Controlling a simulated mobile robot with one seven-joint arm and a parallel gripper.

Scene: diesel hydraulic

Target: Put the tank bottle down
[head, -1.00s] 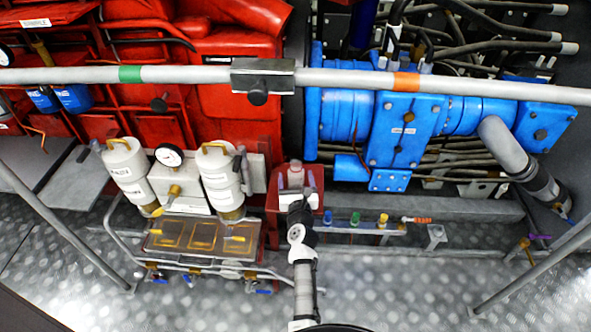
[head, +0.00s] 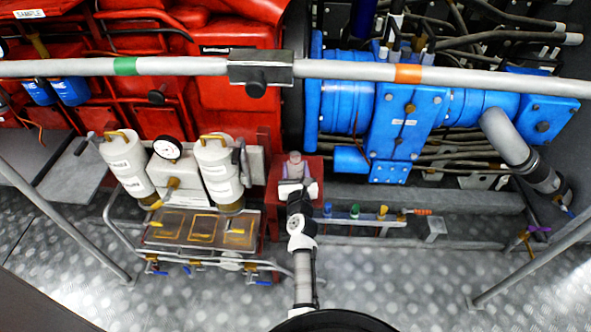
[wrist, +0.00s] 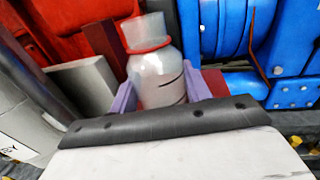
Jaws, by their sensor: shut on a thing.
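The tank bottle (wrist: 158,75) is a clear, whitish bottle with a red ring at its neck, seen close up in the wrist view. It stands nearly upright between the purple fingers of my gripper (wrist: 165,95), which is shut on it. In the head view the bottle (head: 295,160) shows small, above my gripper (head: 294,178) and in front of the red bracket (head: 312,168). The bottle's base is hidden by my gripper, so I cannot tell whether it touches a surface.
Left are two white canisters (head: 217,172), a gauge (head: 167,148) and a clear tray (head: 200,229) with a pipe frame. Right is a rail with small coloured bottles (head: 355,211). Blue machinery (head: 405,125) lies behind. A grey handrail (head: 180,73) crosses the view.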

